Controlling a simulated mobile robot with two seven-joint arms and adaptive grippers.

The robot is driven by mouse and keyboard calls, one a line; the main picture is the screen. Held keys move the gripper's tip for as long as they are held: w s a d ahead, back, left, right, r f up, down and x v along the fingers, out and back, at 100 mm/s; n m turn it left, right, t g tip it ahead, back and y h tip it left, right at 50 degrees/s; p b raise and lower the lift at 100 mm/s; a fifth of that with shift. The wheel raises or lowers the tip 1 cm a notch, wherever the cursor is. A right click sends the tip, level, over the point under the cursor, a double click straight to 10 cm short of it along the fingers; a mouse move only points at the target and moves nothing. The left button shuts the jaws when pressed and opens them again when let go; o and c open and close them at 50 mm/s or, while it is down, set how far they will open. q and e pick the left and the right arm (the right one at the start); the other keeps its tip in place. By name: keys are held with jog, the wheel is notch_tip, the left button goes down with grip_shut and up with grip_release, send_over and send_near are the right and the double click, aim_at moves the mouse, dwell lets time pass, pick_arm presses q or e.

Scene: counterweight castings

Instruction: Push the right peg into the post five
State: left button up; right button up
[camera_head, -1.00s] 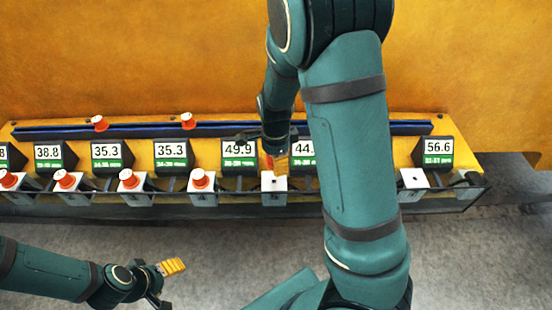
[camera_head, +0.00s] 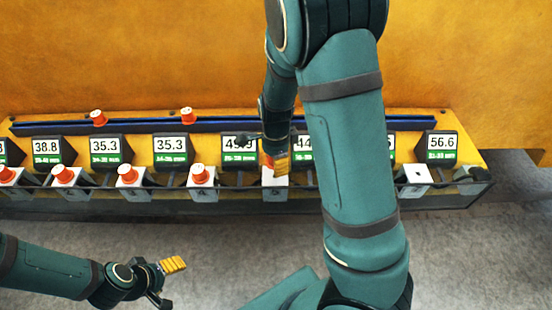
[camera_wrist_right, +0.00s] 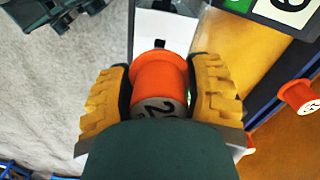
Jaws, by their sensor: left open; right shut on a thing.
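My right gripper (camera_wrist_right: 161,92) is shut on an orange peg (camera_wrist_right: 159,78), with its two yellow fingers on either side; part of a number shows on the peg's end. In the wrist view a white post (camera_wrist_right: 163,30) with a dark opening lies just beyond the peg. In the head view my right gripper (camera_head: 269,160) is over the white post fifth in the row (camera_head: 275,192), and its fingers partly hide the peg. I cannot tell whether the peg is in the opening. My left gripper (camera_head: 167,283) is open and empty, low at the left, over the floor.
Several white posts with orange pegs, such as this post (camera_head: 201,192), stand to the left. An empty post (camera_head: 417,175) stands to the right. Loose orange pegs (camera_head: 187,115) rest by the blue rail (camera_head: 225,128). Number displays (camera_head: 442,143) stand behind the posts.

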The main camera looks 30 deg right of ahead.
pick_arm(q)
jog(key=shift+f+b, duration=0.9)
jog(key=shift+f, duration=0.35)
pick_arm(e)
jog(key=shift+f, duration=1.7)
pick_arm(q)
jog(key=shift+r+p, duration=0.75)
jog(key=shift+f+b, duration=0.8)
pick_arm(e)
jog(key=shift+f, duration=1.2)
jog(key=o, duration=1.2)
notch_tip(320, 180, up, 11)
jog(key=shift+r, duration=0.55)
